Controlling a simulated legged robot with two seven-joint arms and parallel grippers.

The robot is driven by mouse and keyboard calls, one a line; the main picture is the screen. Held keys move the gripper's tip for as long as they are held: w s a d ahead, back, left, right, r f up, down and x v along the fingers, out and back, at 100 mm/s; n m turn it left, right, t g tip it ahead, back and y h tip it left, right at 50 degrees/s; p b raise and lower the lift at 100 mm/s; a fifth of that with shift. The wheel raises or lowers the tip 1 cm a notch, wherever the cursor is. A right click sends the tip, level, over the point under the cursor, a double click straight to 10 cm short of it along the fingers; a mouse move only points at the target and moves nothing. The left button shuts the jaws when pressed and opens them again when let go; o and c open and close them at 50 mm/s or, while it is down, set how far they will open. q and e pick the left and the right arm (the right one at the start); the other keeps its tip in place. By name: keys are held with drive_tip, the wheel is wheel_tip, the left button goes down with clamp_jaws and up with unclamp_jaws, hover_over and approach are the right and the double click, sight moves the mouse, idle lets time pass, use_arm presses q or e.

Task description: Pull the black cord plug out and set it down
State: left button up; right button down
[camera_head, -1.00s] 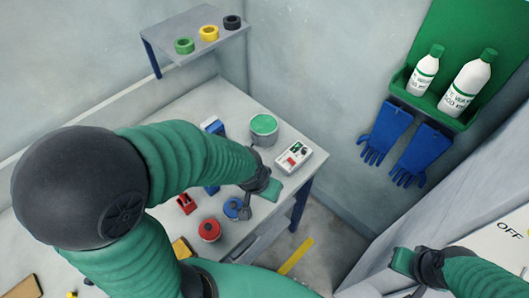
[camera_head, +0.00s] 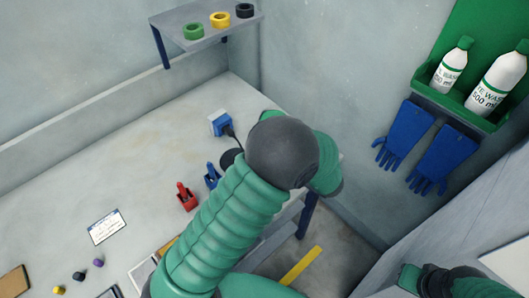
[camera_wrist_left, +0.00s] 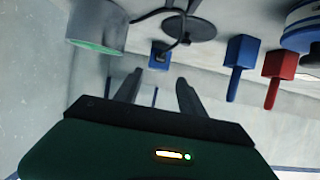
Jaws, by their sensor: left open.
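In the head view a blue socket box (camera_head: 220,123) with a pale face stands at the back of the bench. A black cord (camera_head: 236,141) runs from it toward a black disc (camera_head: 230,158). I cannot make out the plug clearly. My left gripper (camera_wrist_left: 157,92) is open and empty, its fingers pointing toward the block, apart from it. My arm hides it in the head view. My right gripper (camera_head: 408,279) is at the lower right; its jaws are unclear.
A grey can (camera_wrist_left: 96,26) is left of the fingers in the wrist view. A shelf with tape rolls (camera_head: 220,20) hangs above.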

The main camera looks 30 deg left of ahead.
sight(232, 134)
use_arm(q)
drive_tip(key=x, duration=1.5)
drive_tip(key=shift+s+a+r, duration=0.1)
drive_tip(key=shift+a+r, duration=0.1)
drive_tip(key=shift+w+a+f, duration=0.25)
drive_tip(key=shift+a+f, duration=0.05)
drive_tip(key=shift+a, duration=0.25)
clamp_jaws()
drive_tip(key=shift+d+p, duration=0.15)
drive_tip(key=shift+p, duration=0.15)
